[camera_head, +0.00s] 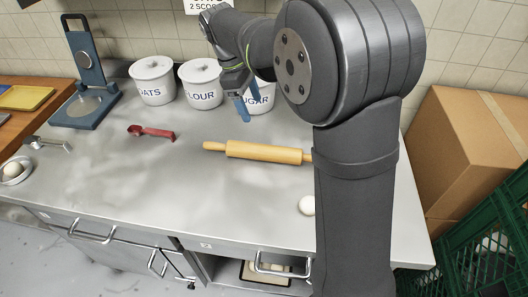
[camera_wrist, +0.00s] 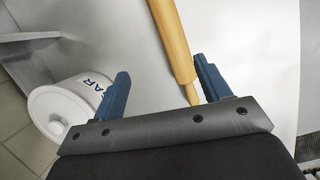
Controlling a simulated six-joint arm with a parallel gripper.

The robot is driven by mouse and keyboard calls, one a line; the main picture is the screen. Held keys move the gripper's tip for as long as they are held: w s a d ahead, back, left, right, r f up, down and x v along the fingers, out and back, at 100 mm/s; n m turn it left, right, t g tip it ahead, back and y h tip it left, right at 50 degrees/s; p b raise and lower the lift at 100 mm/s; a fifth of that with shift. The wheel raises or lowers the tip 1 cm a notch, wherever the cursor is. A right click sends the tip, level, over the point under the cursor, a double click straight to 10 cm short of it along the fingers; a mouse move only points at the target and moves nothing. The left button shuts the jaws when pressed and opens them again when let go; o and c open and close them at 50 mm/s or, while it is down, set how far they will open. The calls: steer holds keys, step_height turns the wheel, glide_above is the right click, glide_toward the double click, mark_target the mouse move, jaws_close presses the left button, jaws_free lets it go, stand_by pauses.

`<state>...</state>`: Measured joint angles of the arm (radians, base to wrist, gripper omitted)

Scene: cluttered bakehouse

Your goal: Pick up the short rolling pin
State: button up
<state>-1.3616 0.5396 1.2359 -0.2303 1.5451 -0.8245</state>
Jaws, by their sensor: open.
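The rolling pin (camera_head: 264,152) is pale wood with thin handles and lies on the steel counter. My arm hides its right end in the head view. In the wrist view the rolling pin (camera_wrist: 173,38) runs down from the top edge, and one handle shows between the fingers, closer to the right one. My gripper (camera_head: 244,108) has blue fingers and is open and empty. It is above and behind the pin in the head view, in front of the SUGAR canister. The open gripper (camera_wrist: 160,70) also shows in the wrist view. The pin appears beyond the fingers, not gripped.
White canisters for oats (camera_head: 152,82), flour (camera_head: 200,88) and sugar (camera_head: 262,101) stand along the wall. A red scoop (camera_head: 152,132) lies left of the pin. A white egg-like object (camera_head: 307,205) lies near the front. A blue scale (camera_head: 88,100) stands left. The counter's front middle is clear.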

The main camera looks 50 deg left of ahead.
steer(key=n, duration=0.1)
glide_toward(261, 146)
steer(key=shift+t+h, duration=0.3)
steer(key=shift+t, duration=0.1)
steer(key=x, duration=0.7)
steer(key=s+x, duration=0.1)
steer(key=x, duration=0.3)
steer(key=shift+w+a+f, duration=0.1)
steer(key=shift+a+f, duration=0.15)
steer(key=shift+f, duration=0.05)
steer(key=c, duration=1.5)
steer(key=shift+r, duration=0.15)
step_height(261, 146, up, 4)
steer(key=shift+r, duration=0.1)
steer(key=w+d+r, duration=0.2)
steer(key=d, duration=0.1)
steer(key=w+d+r, duration=0.2)
steer(key=d, duration=0.1)
steer(key=w+d+r, duration=0.2)
steer(key=w+d, duration=0.1)
steer(key=shift+d+r, duration=0.1)
steer(key=shift+r, duration=0.2)
